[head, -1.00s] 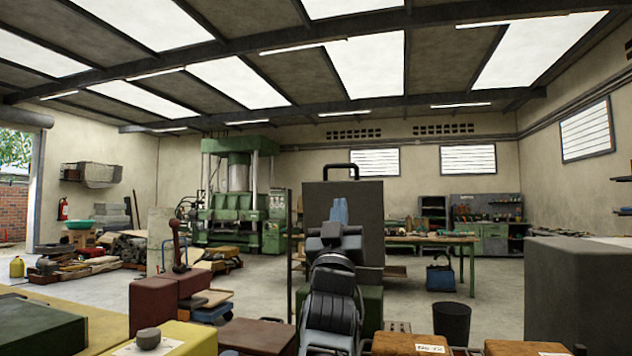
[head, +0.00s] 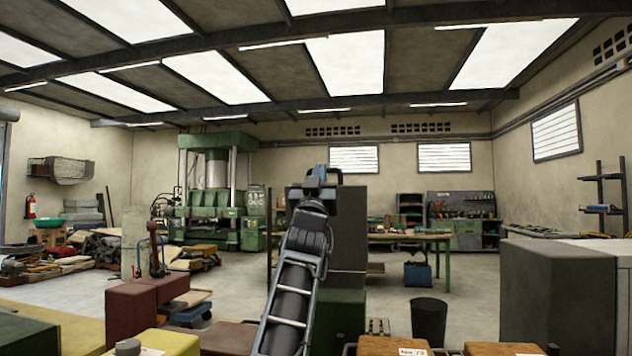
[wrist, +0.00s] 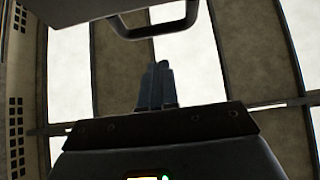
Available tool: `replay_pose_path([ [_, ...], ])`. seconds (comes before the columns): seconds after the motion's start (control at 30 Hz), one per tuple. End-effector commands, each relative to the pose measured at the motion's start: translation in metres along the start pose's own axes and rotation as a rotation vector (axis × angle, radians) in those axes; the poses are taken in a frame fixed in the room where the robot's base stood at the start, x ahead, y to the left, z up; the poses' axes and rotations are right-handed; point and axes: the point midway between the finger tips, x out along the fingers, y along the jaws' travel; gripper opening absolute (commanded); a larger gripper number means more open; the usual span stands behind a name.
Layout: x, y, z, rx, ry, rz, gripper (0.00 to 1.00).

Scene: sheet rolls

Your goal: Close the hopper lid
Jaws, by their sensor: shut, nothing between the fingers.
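The hopper lid (head: 350,225) is a dark grey panel standing upright, raised above a green box (head: 343,312) that looks like the hopper body. Its black bar handle (head: 337,175) is on the top edge, partly hidden behind my gripper. My gripper (head: 321,169) is in front of the lid's top, its blue fingertips level with the handle. In the wrist view the fingers (wrist: 158,70) are together and empty, pointing toward the handle (wrist: 155,32). A small gap shows between fingertips and handle in that picture. The lid also shows at the top (wrist: 75,8).
A dark red box (head: 130,310) and a yellow box (head: 160,343) stand at lower left. A black bin (head: 429,320) and orange boxes (head: 395,346) are at lower right. A large grey block (head: 545,295) stands further right. Open floor lies behind.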

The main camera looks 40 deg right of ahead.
Motion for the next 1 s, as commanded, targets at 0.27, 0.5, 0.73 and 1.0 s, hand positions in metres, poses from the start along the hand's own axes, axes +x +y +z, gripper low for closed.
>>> replay_pose_path([
  [0.27,0.018,0.0,0.02,0.0,-0.002,-0.001,0.0],
  [0.5,0.019,0.0,0.022,0.0,-0.002,-0.001,0.0],
  [0.73,0.02,0.0,0.022,0.0,-0.005,-0.001,0.0],
  [1.0,0.035,0.003,0.024,0.002,-0.079,0.001,0.0],
])
